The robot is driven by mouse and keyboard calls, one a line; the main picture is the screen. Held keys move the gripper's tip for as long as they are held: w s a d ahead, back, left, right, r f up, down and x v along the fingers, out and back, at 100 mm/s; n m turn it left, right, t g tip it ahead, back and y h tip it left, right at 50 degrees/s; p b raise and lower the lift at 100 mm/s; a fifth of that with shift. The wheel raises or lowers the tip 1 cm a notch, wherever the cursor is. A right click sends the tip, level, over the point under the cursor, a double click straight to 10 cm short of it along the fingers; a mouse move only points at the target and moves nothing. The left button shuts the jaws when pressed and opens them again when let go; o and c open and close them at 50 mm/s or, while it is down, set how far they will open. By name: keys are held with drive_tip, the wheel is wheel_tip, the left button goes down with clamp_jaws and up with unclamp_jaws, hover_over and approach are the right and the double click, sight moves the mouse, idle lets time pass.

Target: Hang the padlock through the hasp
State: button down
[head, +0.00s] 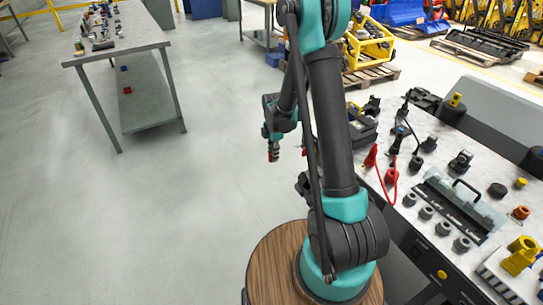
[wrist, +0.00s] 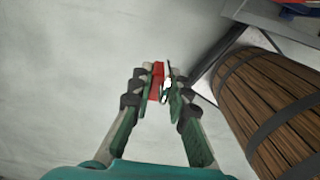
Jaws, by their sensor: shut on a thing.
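My gripper (wrist: 160,85) is shut on a red block-like thing in the wrist view, which I take to be the padlock (wrist: 157,78). A pale, shiny part, perhaps its shackle, shows beside the right finger. In the head view my gripper (head: 272,150) hangs fingers down over open floor, left of the right-hand workbench. The red padlock (head: 273,154) shows small at its fingertips. It is clear of any surface. I cannot pick out the hasp for certain in either view.
The right workbench (head: 408,215) is crowded: a red cable (head: 391,180), a clear-looking case with a black handle (head: 455,203), several grey cylinders and a yellow fitting (head: 521,255). Another table (head: 135,40) stands far left. Grey floor (head: 200,200) between them is free.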

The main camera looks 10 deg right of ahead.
drive_tip(key=w+d, duration=0.3)
drive_tip(key=d, duration=0.5)
drive_tip(key=shift+w+d, duration=0.2)
drive_tip(key=shift+w, duration=0.05)
idle(0.4)
idle(0.5)
drive_tip(key=shift+f, duration=0.85)
idle(1.3)
drive_tip(key=shift+s+f, duration=0.3)
drive_tip(key=shift+f, duration=0.25)
idle(0.8)
drive_tip(key=c, duration=1.4)
unclamp_jaws()
drive_tip(key=shift+r, duration=0.1)
wheel_tip(320, 180, up, 13)
drive_tip(key=shift+w+f, duration=0.2)
drive_tip(key=shift+w, duration=0.05)
